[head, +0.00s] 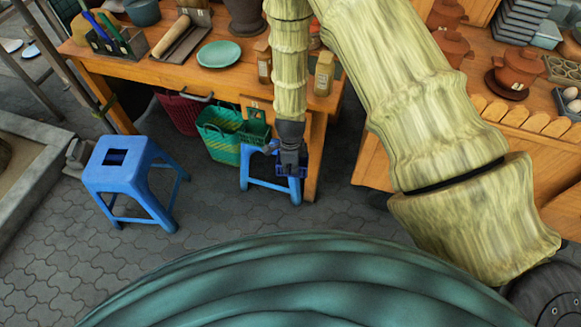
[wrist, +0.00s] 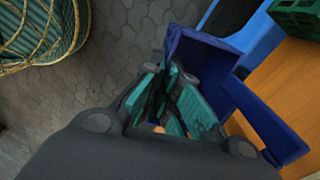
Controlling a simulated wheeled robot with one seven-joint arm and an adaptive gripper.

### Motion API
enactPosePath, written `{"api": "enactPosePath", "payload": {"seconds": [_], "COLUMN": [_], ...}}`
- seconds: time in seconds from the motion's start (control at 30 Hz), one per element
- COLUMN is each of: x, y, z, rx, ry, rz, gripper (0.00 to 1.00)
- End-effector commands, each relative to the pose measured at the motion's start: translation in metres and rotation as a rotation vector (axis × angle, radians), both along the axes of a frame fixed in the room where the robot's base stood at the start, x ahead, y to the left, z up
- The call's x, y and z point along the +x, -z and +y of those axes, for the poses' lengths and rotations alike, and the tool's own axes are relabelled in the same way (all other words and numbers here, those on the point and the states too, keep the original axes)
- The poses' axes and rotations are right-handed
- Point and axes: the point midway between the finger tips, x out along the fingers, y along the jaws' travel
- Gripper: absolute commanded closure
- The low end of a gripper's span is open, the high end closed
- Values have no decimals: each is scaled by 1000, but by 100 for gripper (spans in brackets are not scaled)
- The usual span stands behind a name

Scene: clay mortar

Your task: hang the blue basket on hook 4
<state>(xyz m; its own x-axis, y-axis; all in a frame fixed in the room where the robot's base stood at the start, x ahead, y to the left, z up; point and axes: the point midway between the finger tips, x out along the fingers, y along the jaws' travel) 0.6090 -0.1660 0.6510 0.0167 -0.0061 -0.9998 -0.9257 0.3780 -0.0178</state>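The dark blue basket (wrist: 203,58) is at my fingertips in the wrist view, with one wall reaching to the lower right. In the head view the dark blue basket (head: 291,173) shows small, below my gripper (head: 290,158) and over a blue stool. In the wrist view the teal finger pads of my gripper (wrist: 174,100) are close to the basket, with a dark narrow space between them. Whether they pinch a part of the basket is not clear. I cannot make out hook 4 or its number.
A wooden table (head: 150,74) stands behind, with a plate (head: 218,54) and jars on it. A red basket (head: 181,112) and a green basket (head: 220,135) are at its front edge. One blue stool (head: 270,181) is under my gripper, another (head: 125,172) at left. Paving between is clear.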

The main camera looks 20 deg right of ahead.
Motion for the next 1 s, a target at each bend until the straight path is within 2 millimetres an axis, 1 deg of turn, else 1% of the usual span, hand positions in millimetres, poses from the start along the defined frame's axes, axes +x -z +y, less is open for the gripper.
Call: {"api": "enactPosePath", "payload": {"seconds": [1.0], "x": [38], "y": [5], "z": [-26], "rx": [0], "ry": [-2], "rz": [-1], "gripper": [100]}}
